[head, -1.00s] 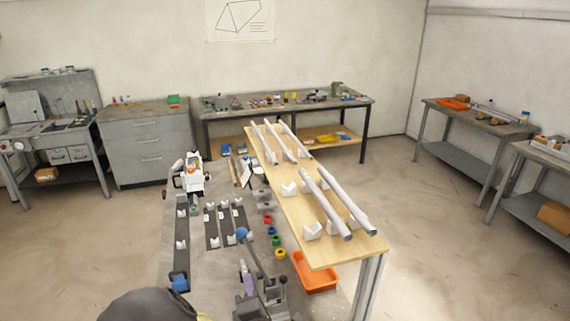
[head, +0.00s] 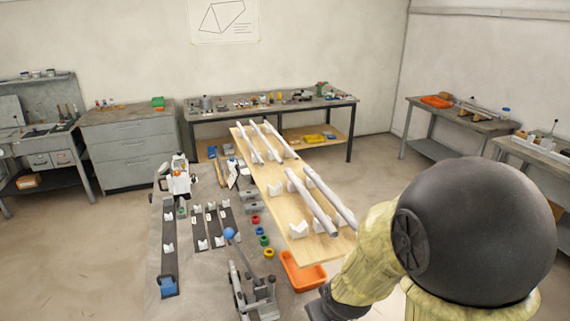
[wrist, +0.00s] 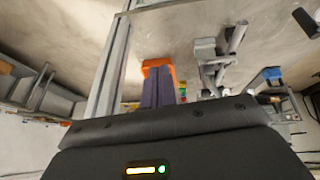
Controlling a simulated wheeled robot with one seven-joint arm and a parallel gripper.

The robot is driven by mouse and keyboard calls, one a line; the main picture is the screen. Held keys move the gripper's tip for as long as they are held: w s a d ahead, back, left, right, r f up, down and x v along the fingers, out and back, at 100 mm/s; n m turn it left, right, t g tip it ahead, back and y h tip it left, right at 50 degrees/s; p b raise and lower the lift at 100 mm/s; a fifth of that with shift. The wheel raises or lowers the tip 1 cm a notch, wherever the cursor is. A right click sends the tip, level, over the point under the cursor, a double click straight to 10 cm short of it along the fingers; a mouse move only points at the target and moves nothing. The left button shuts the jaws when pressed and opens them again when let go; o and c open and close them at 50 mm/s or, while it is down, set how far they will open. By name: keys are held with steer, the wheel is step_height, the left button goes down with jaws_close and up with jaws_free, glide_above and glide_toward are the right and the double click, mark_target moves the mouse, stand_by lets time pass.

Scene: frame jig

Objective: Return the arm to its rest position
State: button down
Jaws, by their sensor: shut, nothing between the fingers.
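My arm, with a large dark round joint and pale yellow covers, fills the lower right of the head view. My gripper (wrist: 164,88) shows in the wrist view as two purple-grey fingers side by side, closed together with nothing held. Its dark housing fills the bottom of that view. The fingers overlap the orange tray (wrist: 158,64) in the picture; I cannot tell the distance. In the head view I cannot make out the fingers.
A wooden-topped table (head: 270,185) carries grey tubes (head: 318,205) on white V-blocks. The orange tray (head: 303,275) sits by its near end, with a clamp fixture (head: 257,292) to the left. Benches line the walls. Open floor lies at left.

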steer(key=s+d+r+m+g, duration=0.2)
steer(key=s+d+r+m, duration=0.1)
steer(key=s+d+m, duration=0.1)
steer(key=shift+s+d+g, duration=0.4)
steer(key=shift+s+d, duration=0.4)
steer(key=shift+s, duration=0.4)
steer(key=c, duration=2.1)
jaws_free()
steer(key=shift+r, duration=0.1)
